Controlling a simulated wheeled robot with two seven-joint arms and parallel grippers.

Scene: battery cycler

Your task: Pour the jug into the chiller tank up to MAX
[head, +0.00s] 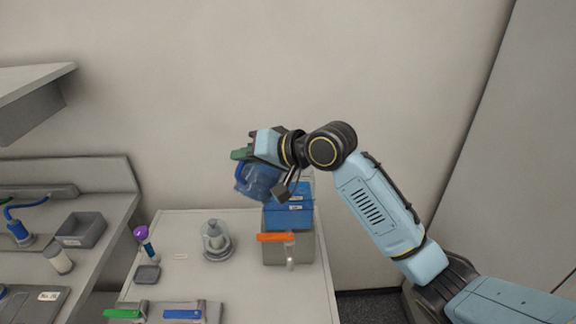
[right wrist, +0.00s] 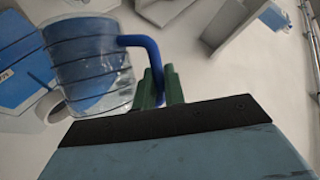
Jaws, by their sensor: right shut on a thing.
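My right gripper (head: 241,155) is shut on the blue handle of a clear jug (head: 258,182). It holds the jug in the air beside and above the chiller, and the jug looks tilted. In the right wrist view the green fingers (right wrist: 160,90) close on the handle, and the jug (right wrist: 88,65) shows blue liquid and dark ring lines. The chiller tank (head: 289,252) is a grey box with a blue upper part, an orange lever and a clear upright tube in front. Its MAX mark cannot be made out. My left gripper is not in view.
A clear domed vessel on a round base (head: 216,240) stands left of the chiller. A purple-topped stick (head: 141,234), a small dark tray (head: 147,274) and green and blue levers (head: 182,314) are further left and in front. A shelf (head: 35,95) juts out at upper left.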

